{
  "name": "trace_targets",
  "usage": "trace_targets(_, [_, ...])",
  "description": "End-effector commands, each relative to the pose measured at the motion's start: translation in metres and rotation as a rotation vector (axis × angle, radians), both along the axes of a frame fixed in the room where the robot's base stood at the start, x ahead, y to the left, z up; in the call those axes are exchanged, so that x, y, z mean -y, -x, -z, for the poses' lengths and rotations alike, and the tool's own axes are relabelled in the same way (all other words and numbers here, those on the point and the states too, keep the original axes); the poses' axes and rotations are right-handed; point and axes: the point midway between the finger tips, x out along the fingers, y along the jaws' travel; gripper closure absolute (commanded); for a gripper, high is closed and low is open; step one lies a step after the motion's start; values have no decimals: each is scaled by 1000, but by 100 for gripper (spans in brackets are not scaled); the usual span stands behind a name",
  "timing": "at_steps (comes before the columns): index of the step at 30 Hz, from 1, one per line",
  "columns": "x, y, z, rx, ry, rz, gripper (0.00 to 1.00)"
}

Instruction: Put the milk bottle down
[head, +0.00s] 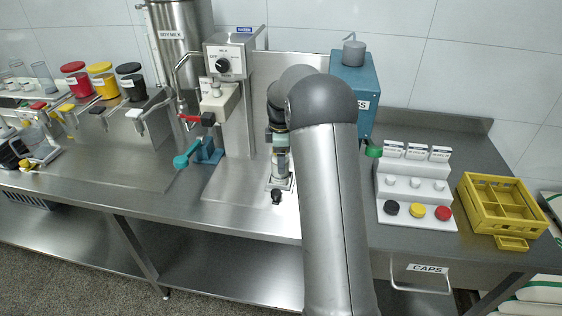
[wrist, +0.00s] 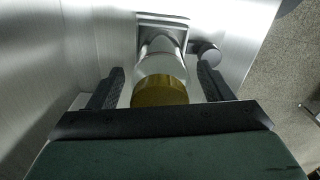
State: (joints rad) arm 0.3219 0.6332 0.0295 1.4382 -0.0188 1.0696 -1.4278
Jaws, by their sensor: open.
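The milk bottle (wrist: 160,66) stands between my gripper's fingers in the wrist view. It is pale and has a gold-yellow cap (wrist: 160,91). Its base is by a square metal holder (wrist: 176,18). My gripper (wrist: 161,78) is open, with a finger on each side of the bottle and a visible gap on both sides. In the head view my gripper (head: 279,140) is over the small stand at the front of the machine, and the bottle (head: 281,165) is partly hidden below it. I cannot tell its exact contact with the holder.
A black knob (head: 277,196) sits in front of the holder. A cap rack (head: 415,190) and a yellow crate (head: 505,207) are at the right. My arm hides part of the bench.

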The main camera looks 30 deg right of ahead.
Motion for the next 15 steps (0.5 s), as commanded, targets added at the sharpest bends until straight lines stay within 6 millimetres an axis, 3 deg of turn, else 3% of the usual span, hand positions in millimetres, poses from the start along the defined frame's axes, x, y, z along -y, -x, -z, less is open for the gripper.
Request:
trace_targets(9, [0,0,-68,3,1,0,27])
trace_targets(15, [0,0,-95,1,0,0,27])
